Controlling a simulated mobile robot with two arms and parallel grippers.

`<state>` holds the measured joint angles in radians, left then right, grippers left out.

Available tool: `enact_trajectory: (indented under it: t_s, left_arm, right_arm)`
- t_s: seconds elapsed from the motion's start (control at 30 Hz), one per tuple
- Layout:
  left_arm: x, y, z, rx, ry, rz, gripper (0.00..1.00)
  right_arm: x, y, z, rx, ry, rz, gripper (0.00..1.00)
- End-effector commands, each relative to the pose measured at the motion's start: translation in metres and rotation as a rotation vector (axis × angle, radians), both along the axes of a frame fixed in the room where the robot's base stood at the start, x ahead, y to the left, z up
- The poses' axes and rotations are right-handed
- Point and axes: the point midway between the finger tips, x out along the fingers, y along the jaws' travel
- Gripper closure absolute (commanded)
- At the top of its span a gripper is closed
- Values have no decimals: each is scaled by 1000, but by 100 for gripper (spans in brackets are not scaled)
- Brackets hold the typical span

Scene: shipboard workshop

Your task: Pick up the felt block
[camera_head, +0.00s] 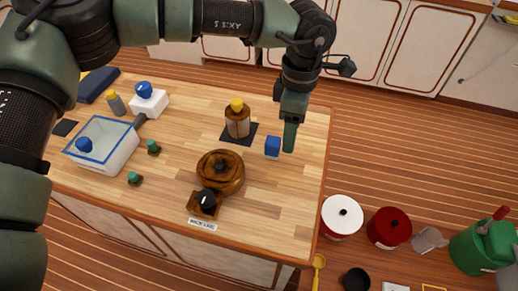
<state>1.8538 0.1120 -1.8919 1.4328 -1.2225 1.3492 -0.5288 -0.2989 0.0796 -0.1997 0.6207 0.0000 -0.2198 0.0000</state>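A small blue block (272,146), which looks to be the felt block, stands on the wooden worktop near its right end. My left gripper (289,137) points down just to the right of the block, with a narrow strip of worktop showing between them. Its green fingers overlap from this angle, so I cannot tell how far apart they are. Nothing shows held in it. My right gripper is not in view.
On the worktop (306,190) are a round brown wooden pot (220,171), an amber bottle (237,120) on a dark mat, a black knob (206,199) and a blue-rimmed white box (104,146). White (342,216) and red (389,227) canisters stand beyond its right edge.

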Motion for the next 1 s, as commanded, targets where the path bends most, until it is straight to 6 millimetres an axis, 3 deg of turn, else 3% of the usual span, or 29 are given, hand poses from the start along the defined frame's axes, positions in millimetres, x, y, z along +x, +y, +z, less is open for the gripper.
enact_trajectory:
  t_s: [0.13, 0.47, 0.7, 1.0]
  left_arm:
    - [9, 20, -3, 110, -48, -8, 42]
    - [14, 28, -36, 117, -47, -7, 42]
    - [19, 35, -70, 115, -46, -9, 42]
    - [19, 36, -77, 113, -48, -9, 42]
  right_arm:
    - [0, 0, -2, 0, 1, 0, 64]
    - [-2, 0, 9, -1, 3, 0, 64]
    - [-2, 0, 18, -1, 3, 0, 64]
    - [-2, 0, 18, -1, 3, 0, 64]
